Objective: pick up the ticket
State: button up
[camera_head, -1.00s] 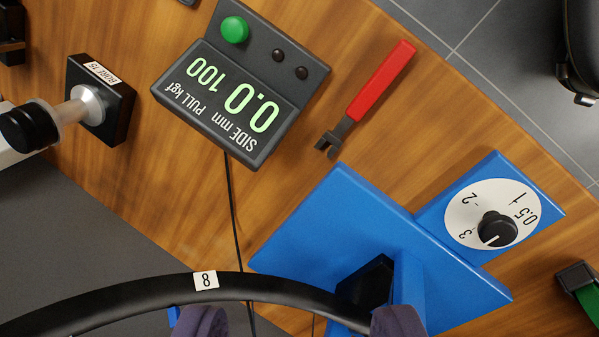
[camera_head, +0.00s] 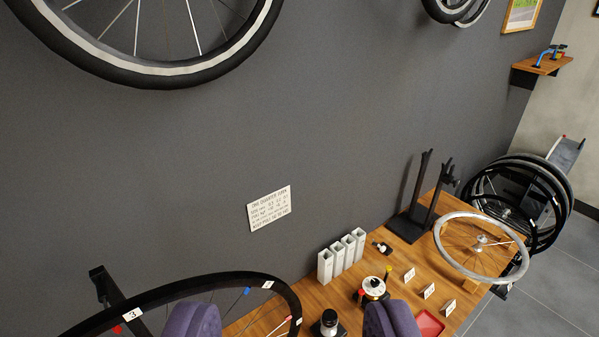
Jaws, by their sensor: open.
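I cannot pick out a ticket for certain. A white card with printed lines (camera_head: 269,208) is on the grey wall in the middle of the view. Small white standing cards (camera_head: 409,275) are in a row on the wooden bench at the lower right. My gripper (camera_head: 292,322) shows as two purple fingers at the bottom edge, wide apart, with nothing seen held between them. The wall card is above and beyond the fingers in the picture. The fingers hide part of the bench.
A black wheel rim with number tags (camera_head: 215,281) stands behind the fingers. White square tubes (camera_head: 343,256), a round dial device (camera_head: 373,288), a red tray (camera_head: 430,324), a black stand (camera_head: 417,222) and a silver-rimmed wheel (camera_head: 450,265) are on the bench. More wheels are at right.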

aim_at(451, 308)
jog(key=i+l+z, duration=0.25)
jog(key=i+l, duration=0.75)
jog(key=l, duration=0.3)
jog(key=i+l+z, duration=0.3)
jog(key=i+l, duration=0.75)
